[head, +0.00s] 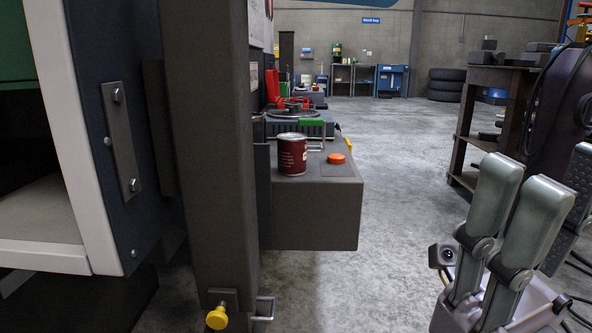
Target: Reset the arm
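My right gripper (548,178) is at the lower right of the head view. Its grey-green fingers point up, and a dark textured finger stands apart from them at the right edge. It looks open, and nothing shows between the fingers. A small camera (442,256) sits on the left side of its pale body. My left gripper is not in view.
A dark post (205,130) and a white-edged cabinet (75,130) fill the left. A dark red can (292,155) and an orange cap (336,158) are on a grey ledge (315,212). A cluttered workbench (497,77) and stacked tyres (447,84) stand farther back. The middle floor (400,150) is clear.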

